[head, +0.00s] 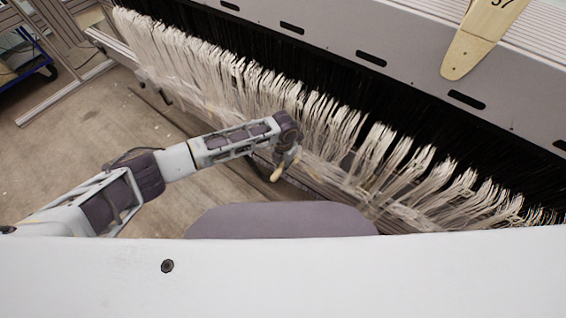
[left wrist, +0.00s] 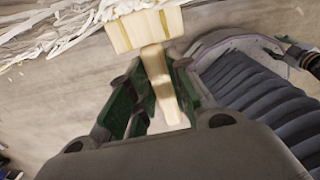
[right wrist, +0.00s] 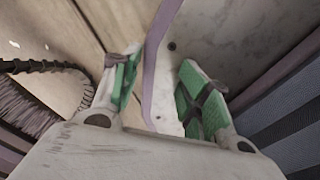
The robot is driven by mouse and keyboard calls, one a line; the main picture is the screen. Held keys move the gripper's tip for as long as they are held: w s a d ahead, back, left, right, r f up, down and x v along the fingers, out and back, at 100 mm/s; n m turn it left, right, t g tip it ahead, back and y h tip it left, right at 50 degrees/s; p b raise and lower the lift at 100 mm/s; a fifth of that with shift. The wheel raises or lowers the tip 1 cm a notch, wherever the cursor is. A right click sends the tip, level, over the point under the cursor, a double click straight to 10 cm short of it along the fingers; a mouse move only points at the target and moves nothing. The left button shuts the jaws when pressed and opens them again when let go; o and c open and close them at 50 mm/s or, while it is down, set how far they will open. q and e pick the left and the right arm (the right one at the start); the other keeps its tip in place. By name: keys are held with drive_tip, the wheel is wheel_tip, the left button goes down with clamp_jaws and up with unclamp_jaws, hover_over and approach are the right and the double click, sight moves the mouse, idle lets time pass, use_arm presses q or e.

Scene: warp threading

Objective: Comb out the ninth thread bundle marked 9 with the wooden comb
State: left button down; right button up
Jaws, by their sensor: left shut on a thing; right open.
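My left gripper (left wrist: 155,95) is shut on the handle of a wooden comb (left wrist: 146,30). The comb's broad head points away from the gripper, close to white threads at the top left of the left wrist view. In the head view the comb (head: 277,172) shows as a small pale piece under my left gripper (head: 287,157), in front of the hanging threads. The white thread bundles (head: 210,75) hang in a long row across the loom. No number 9 is readable. My right gripper (right wrist: 155,85) is open and empty in the right wrist view; it does not show in the head view.
The loom's grey beam (head: 400,50) with dark slots runs along the back. A wooden piece marked 37 (head: 480,40) lies on it at the upper right. A blue-framed cart (head: 25,58) stands at the far left. Bare floor (head: 75,140) is clear at left.

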use_arm(q)
drive_tip(key=shift+w+f, duration=0.1)
drive_tip(key=shift+f, duration=0.45)
